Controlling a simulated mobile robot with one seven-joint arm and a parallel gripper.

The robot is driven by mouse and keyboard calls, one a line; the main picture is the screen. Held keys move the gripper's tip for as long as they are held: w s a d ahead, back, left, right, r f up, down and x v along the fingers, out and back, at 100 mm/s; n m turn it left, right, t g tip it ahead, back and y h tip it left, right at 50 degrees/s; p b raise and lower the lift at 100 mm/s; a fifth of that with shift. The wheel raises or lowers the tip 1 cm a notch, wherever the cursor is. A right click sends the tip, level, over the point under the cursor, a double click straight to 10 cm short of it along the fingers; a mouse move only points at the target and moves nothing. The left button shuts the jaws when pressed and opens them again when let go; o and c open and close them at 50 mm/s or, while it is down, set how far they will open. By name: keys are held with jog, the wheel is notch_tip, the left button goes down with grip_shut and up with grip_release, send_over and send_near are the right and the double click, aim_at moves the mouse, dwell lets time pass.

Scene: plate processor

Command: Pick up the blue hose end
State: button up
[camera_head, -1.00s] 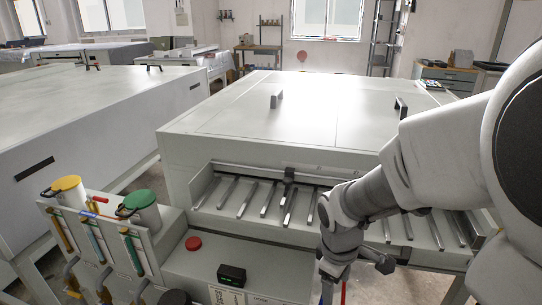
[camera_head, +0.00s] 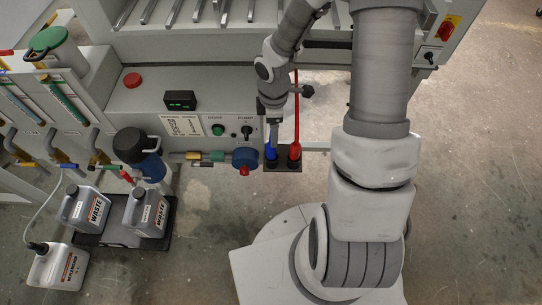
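The blue hose end (camera_head: 270,152) stands upright in a small black holder (camera_head: 284,166) low on the front of the machine. A red hose end (camera_head: 295,150) stands right beside it in the same holder, with its red stem rising behind it. My gripper (camera_head: 273,140) points down directly over the blue hose end, with its fingers at or just above its top. The fingers are small and seen edge-on, so I cannot tell whether they touch it or are open or shut. My wrist hides part of the area above.
A blue round fitting (camera_head: 245,159) with a red tip is just left of the holder. A blue-and-black pump (camera_head: 137,150) and grey waste canisters (camera_head: 146,213) stand further left. The control panel (camera_head: 190,124) is above. Floor at right is clear.

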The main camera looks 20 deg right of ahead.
aim_at(271, 149)
notch_tip(271, 149, down, 4)
jog(key=shift+f+b, duration=0.1)
jog(key=shift+b, duration=0.6)
jog(key=shift+s+a+f+b, duration=0.15)
jog(key=shift+f+b, duration=0.65)
jog(key=shift+f, duration=0.55)
jog(key=shift+w+a+f+b, duration=0.1)
jog(key=shift+f+b, duration=0.65)
jog(key=shift+f, duration=0.55)
jog(key=shift+r, duration=0.1)
jog(key=shift+c, duration=0.2)
grip_shut()
